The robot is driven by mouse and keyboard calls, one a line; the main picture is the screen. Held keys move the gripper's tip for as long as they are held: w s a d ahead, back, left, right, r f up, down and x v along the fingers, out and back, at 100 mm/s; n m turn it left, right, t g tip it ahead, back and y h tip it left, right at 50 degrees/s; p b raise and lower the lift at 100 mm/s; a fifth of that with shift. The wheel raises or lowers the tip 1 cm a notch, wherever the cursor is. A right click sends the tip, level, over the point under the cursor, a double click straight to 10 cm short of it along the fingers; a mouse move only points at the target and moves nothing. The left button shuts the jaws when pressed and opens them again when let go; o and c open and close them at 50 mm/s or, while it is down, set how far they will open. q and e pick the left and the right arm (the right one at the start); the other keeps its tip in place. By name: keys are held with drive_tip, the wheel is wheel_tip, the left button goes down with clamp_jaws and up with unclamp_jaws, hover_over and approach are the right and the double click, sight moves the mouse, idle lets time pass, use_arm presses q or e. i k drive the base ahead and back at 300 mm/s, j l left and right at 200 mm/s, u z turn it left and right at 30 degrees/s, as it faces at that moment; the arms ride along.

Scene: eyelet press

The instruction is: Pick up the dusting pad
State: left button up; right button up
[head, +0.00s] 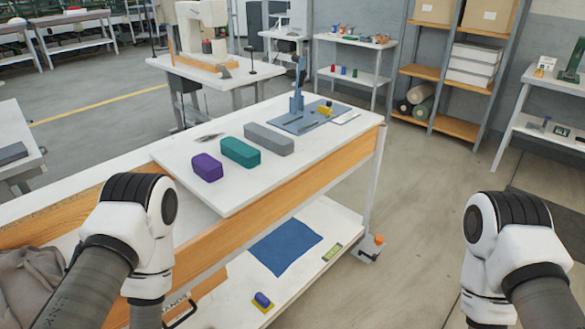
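I cannot tell for certain which thing is the dusting pad. A purple block (207,167), a teal block (240,152) and a longer grey block (269,139) with rounded edges stand in a slanting row on the white workbench top (224,194). A small blue and yellow piece (262,301) lies on the lower shelf, near the bottom of the picture. My left and right arms come in at the lower left and lower right. Neither gripper shows in the head view, and neither arm is touching the blocks.
A blue press (297,102) stands on its plate at the bench's far end. A small dark flat piece (208,137) lies behind the blocks. A blue cloth (286,247) lies on the lower shelf.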

sight(263, 303)
drive_tip(key=i+u, duration=0.25)
drive_tip(key=u, duration=0.15)
drive_tip(key=i+l+u, duration=0.1)
drive_tip(key=i+u, duration=0.15)
drive_tip(key=u, duration=0.95)
